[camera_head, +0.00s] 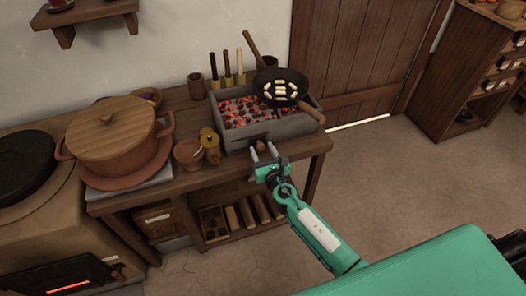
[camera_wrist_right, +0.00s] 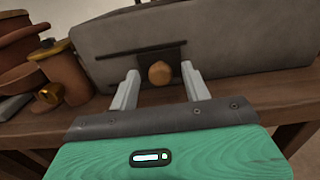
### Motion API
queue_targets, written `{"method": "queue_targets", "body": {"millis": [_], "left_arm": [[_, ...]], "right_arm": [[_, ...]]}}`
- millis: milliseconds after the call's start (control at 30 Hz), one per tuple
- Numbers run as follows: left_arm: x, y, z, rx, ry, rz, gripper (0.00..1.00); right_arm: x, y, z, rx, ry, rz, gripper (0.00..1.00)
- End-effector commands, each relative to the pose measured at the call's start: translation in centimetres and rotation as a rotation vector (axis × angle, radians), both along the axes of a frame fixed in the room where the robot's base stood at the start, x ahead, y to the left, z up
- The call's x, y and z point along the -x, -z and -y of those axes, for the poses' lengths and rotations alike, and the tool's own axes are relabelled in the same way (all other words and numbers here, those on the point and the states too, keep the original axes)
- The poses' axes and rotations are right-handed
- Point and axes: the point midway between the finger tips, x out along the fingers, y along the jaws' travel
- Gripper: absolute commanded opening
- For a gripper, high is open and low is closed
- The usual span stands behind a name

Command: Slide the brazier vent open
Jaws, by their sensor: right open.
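The brazier (camera_head: 290,126) is a grey box of glowing coals at the right end of the wooden table. Its front wall (camera_wrist_right: 230,45) fills the top of the right wrist view. The vent there is a dark plate with a round wooden knob (camera_wrist_right: 160,73), beside a dark horizontal slot (camera_wrist_right: 125,53). The knob also shows small in the head view (camera_head: 261,146). My right gripper (camera_head: 264,152) is open in front of the vent. In the right wrist view its fingers (camera_wrist_right: 160,90) stand either side of the knob, with gaps; I cannot tell the depth. My left gripper is not in view.
A pan (camera_head: 282,86) of pale pieces rests over the brazier's back right. A brass-coloured jar (camera_head: 211,147) and a bowl (camera_head: 188,154) stand left of it, then a large lidded pot (camera_head: 112,138). The floor at right is clear.

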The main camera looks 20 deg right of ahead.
Motion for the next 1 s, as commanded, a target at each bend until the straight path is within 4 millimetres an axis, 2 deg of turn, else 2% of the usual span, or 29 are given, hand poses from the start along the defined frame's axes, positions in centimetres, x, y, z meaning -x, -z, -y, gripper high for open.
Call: {"method": "queue_targets", "body": {"millis": [67, 300, 533, 800, 1000], "left_arm": [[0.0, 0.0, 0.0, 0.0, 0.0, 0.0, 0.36], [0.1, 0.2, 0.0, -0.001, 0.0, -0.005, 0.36], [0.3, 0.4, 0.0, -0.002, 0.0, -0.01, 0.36], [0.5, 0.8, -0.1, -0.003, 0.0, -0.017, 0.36], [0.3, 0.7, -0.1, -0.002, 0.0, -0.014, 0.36]], "right_arm": [[0.0, 0.0, 0.0, 0.0, 0.0, 0.0, 0.46], [0.0, 0.0, 0.0, 0.0, 0.0, 0.0, 0.0], [0.1, 0.0, -0.8, -0.001, -0.002, 0.0, 0.0], [0.2, 0.1, -5.2, -0.002, -0.003, -0.002, 0.0], [0.3, 0.1, -5.7, -0.001, -0.005, -0.002, 0.0]]}}
